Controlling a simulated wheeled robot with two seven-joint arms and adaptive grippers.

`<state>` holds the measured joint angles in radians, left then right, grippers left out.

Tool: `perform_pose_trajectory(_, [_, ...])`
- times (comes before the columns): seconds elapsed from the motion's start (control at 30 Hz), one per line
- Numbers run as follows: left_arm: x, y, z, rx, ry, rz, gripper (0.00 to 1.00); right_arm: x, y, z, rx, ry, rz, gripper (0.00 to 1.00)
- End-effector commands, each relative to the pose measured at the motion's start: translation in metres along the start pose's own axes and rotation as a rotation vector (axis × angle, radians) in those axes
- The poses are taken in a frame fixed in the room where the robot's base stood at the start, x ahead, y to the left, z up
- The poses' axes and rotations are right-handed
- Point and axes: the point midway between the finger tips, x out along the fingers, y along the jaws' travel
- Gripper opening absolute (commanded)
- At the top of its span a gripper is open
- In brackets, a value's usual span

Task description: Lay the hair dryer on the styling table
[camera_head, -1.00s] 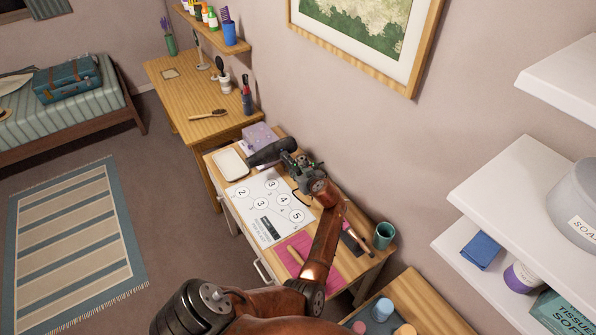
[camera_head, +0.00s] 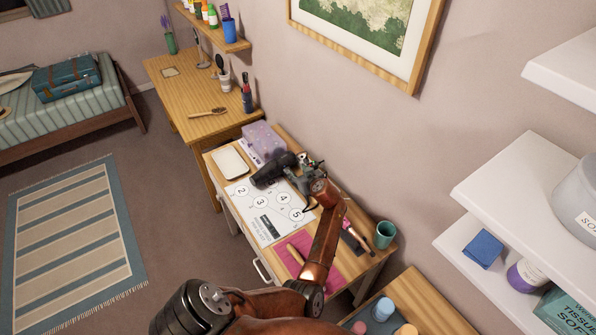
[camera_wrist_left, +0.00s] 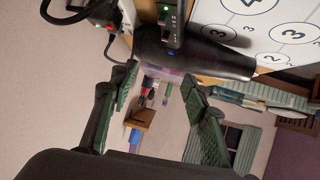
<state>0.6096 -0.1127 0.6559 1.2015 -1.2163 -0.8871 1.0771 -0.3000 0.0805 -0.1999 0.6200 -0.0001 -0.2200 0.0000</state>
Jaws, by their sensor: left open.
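The black hair dryer (camera_head: 270,172) lies at the back of the nearer wooden table (camera_head: 217,178), which I take for the styling table. It is beside the purple dotted box, its nozzle toward the left and over the edge of a white numbered sheet. My left gripper (camera_head: 297,173) is just to its right, partly hiding its rear end. In the left wrist view the dryer (camera_wrist_left: 190,52) lies across beyond the fingertips, and the jaws (camera_wrist_left: 165,92) are spread with nothing between them. My right gripper is not in view.
The white numbered sheet (camera_head: 262,220), white tray (camera_head: 230,161), purple box (camera_head: 263,139), pink mat (camera_head: 322,262) and green cup (camera_head: 384,234) crowd the table. A second wooden table (camera_head: 180,85) stands behind. White shelves (camera_head: 530,185) are at the right.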

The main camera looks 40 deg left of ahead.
Motion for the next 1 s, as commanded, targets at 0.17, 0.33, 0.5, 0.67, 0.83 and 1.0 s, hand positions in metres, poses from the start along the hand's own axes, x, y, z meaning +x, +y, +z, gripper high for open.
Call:
perform_pose_trajectory(0.17, [-0.001,0.000,-0.002,0.000,0.000,0.000,0.43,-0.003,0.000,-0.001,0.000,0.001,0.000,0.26])
perform_pose_trajectory(0.33, [-0.008,0.001,-0.015,-0.001,0.000,0.000,0.43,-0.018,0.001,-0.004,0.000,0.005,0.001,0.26])
perform_pose_trajectory(0.5, [-0.040,0.002,-0.009,-0.002,-0.001,0.002,0.43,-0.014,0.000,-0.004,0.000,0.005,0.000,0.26])
perform_pose_trajectory(0.67, [-0.065,0.001,-0.010,-0.002,0.000,0.002,0.43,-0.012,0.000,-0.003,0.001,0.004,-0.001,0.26])
perform_pose_trajectory(0.83, [-0.078,0.000,-0.010,-0.001,0.000,0.000,0.43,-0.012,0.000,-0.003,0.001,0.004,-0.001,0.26])
perform_pose_trajectory(1.0, [-0.081,0.001,-0.010,0.000,0.000,0.000,0.43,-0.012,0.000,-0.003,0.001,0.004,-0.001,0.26])
